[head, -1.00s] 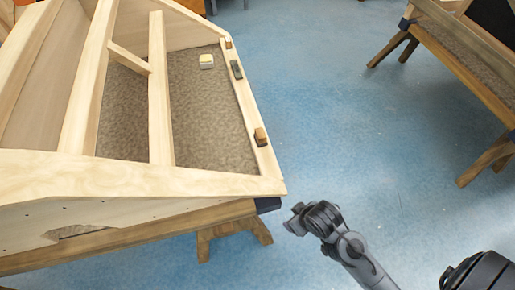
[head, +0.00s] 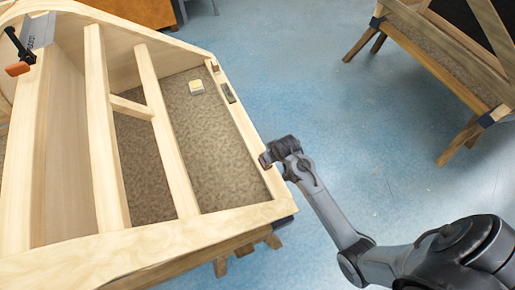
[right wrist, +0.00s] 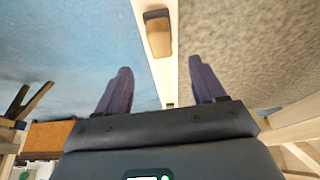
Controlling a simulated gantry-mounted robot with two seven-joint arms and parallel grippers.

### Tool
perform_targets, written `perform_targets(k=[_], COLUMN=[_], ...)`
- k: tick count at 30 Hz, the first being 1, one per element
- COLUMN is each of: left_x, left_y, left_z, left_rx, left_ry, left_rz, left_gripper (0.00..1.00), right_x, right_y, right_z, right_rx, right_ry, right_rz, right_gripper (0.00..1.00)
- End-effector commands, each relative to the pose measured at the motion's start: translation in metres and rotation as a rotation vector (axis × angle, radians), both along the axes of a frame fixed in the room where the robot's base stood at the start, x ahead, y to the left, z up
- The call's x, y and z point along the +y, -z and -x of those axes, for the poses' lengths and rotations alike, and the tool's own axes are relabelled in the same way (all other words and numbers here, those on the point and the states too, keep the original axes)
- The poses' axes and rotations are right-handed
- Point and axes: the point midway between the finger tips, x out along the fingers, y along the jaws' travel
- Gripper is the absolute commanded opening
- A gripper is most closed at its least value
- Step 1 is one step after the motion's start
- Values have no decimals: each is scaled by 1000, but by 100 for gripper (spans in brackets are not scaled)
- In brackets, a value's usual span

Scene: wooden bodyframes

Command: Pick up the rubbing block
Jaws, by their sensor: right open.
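My right gripper (right wrist: 160,88) is open and empty. Its two dark fingers stand either side of the rail, and the block lies beyond the fingertips, apart from them. In the head view my right gripper (head: 268,158) is at the rail's right edge and covers most or all of this block. My left gripper is not in view.
The wooden bodyframe (head: 155,242) fills the left, with raised beams. A clamp with an orange handle (head: 18,69) is at upper left. Another frame (head: 440,60) stands right, with open floor between.

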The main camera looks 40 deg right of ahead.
Motion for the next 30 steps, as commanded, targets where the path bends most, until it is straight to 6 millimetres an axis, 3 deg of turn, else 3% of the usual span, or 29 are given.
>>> perform_targets(k=[9, 19, 30], left_x=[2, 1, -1], left_y=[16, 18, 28], left_z=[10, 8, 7], left_rx=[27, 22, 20], left_ry=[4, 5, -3], left_rz=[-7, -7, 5], left_gripper=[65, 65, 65], right_x=[-3, -4, -8], right_y=[35, 54, 92], right_z=[-18, -26, -44], right_rx=[-1, -2, -1], right_ry=[2, 1, 2], right_rz=[-2, -1, -1], right_gripper=[69, 69, 69])
